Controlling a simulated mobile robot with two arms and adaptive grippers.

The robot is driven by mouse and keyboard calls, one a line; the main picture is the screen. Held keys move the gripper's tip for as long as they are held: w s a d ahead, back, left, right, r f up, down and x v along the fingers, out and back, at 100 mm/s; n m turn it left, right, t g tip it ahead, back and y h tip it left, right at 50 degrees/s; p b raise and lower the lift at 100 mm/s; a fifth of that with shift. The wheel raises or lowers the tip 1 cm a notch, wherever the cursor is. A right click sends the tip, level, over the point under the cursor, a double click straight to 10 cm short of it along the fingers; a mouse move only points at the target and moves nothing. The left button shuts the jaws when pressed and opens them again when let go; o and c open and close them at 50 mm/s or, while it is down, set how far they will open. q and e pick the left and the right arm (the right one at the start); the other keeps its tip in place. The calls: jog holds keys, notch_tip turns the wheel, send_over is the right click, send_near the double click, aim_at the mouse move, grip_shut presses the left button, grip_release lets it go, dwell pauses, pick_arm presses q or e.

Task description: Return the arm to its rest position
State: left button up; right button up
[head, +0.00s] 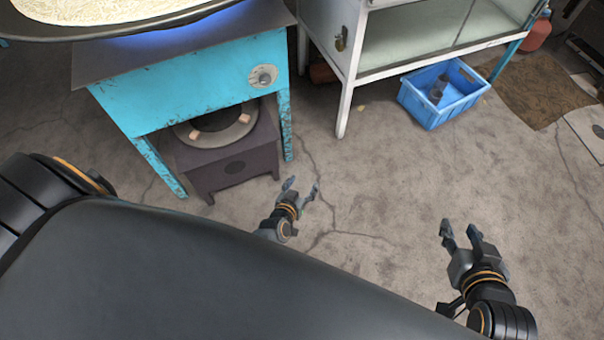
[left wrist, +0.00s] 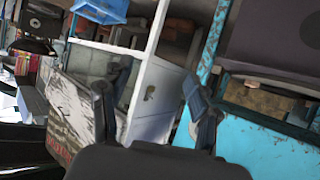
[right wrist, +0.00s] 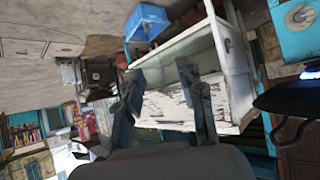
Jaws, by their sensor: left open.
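My left gripper (head: 299,190) is at the middle of the head view, in the air before the turquoise stove stand. Its fingers are apart with nothing between them; they also show in the left wrist view (left wrist: 155,105). My right gripper (head: 461,232) is at the lower right of the head view, over bare floor. Its fingers are spread and empty; the right wrist view (right wrist: 167,100) shows the same gap. Most of my left arm is hidden behind my dark body in the head view.
A turquoise stand (head: 190,87) carries a wide pan (head: 125,30) of pale contents, with blue glow beneath. A dark burner box (head: 232,160) sits under it. A white cabinet (head: 345,65) and blue crate (head: 430,112) stand behind. The concrete floor ahead is clear.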

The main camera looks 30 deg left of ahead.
pick_arm(q)
jog(key=shift+s+f, duration=0.15)
dwell(0.4)
